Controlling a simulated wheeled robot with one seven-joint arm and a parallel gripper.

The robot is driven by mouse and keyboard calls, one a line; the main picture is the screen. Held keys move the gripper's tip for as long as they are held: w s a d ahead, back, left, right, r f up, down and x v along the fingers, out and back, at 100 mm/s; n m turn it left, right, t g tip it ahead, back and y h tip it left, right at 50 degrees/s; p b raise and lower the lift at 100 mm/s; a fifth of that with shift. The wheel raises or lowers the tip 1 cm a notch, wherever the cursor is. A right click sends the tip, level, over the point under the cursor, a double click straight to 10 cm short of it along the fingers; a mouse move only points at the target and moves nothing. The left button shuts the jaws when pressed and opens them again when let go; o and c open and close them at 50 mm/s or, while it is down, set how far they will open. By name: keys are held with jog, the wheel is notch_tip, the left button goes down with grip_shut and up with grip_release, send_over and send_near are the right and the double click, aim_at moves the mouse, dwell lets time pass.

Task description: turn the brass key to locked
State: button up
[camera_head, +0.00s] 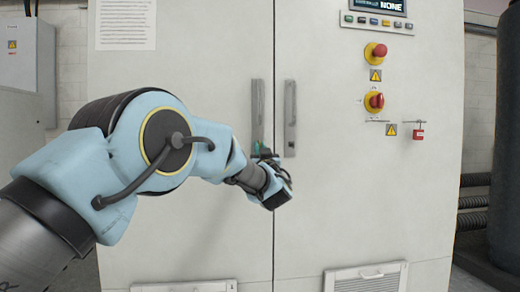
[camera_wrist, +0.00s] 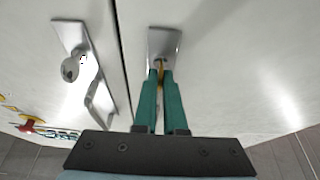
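The brass key (camera_wrist: 161,66) shows in the wrist view as a small yellow piece in a metal lock plate (camera_wrist: 164,42) on the cabinet door. My gripper (camera_wrist: 161,74) has its two teal fingers close together, one on each side of the key, and looks shut on it. The fingers cover most of the key, so its turn angle and any lock marks cannot be read. In the head view my gripper (camera_head: 262,152) is at the lower end of the left door's handle (camera_head: 257,108), and the key is hidden.
The right door's handle (camera_head: 290,115) is close beside my gripper; it also shows in the wrist view (camera_wrist: 86,72). A red emergency button (camera_head: 378,51), a red rotary switch (camera_head: 375,100) and a red padlock (camera_head: 418,134) sit farther right.

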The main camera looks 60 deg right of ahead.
jog(key=o, duration=0.4)
jog(key=b+v, duration=0.1)
jog(key=v, duration=0.9)
jog(key=shift+s+a+f, duration=0.2)
jog(key=shift+a+f, duration=0.1)
